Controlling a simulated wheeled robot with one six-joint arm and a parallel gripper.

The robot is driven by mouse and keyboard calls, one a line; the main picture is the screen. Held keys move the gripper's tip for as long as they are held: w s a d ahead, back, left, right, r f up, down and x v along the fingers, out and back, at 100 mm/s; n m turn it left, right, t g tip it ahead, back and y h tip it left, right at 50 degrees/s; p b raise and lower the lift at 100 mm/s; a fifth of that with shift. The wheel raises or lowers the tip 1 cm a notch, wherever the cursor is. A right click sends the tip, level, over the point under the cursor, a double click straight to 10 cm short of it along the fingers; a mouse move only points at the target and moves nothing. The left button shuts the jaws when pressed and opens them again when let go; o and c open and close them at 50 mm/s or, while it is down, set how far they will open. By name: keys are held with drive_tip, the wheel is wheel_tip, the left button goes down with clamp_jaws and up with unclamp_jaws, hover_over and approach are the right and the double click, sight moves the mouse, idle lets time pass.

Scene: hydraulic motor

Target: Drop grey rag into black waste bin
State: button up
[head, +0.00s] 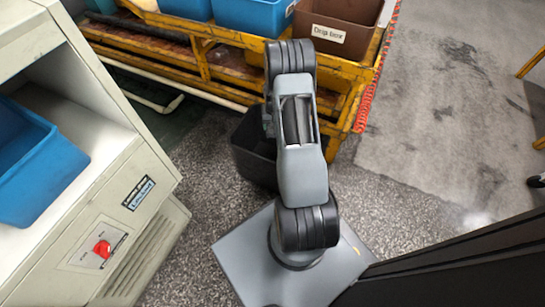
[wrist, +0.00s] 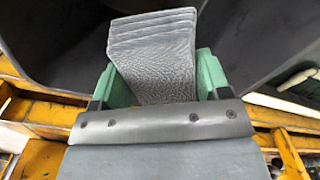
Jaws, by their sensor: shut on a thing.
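My gripper (wrist: 160,78) shows in the wrist view, with its two green fingers on either side of the grey rag (wrist: 152,48). It is shut on the rag, which looks folded in layers and reaches out beyond the fingers. The black waste bin (head: 251,150) stands on the speckled floor in the head view, partly hidden behind my arm.
A yellow rack (head: 215,75) behind the bin holds blue bins (head: 250,14) and a brown drip box (head: 337,24). A pale cabinet (head: 125,190) with a blue bin (head: 35,165) and a red knob (head: 102,249) stands at left. Floor at right is open.

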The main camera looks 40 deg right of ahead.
drive_tip(key=shift+f, duration=0.7)
drive_tip(key=o, duration=1)
drive_tip(key=shift+r, duration=0.15)
drive_tip(key=shift+r, duration=0.25)
wheel_tip(320, 180, up, 3)
drive_tip(key=shift+f+p, duration=0.1)
drive_tip(key=shift+p, duration=0.55)
drive_tip(key=s+a+r+p, duration=0.2)
drive_tip(key=s+r, duration=0.1)
drive_tip(key=s, duration=0.1)
drive_tip(key=s+a+r+p, duration=0.2)
drive_tip(key=s+r, duration=0.1)
drive_tip(key=s, duration=0.1)
drive_tip(key=s+a+r+p, duration=0.2)
drive_tip(key=s+r, duration=0.1)
drive_tip(key=s, duration=0.1)
drive_tip(key=shift+s+r, duration=0.25)
drive_tip(key=shift+s, duration=0.1)
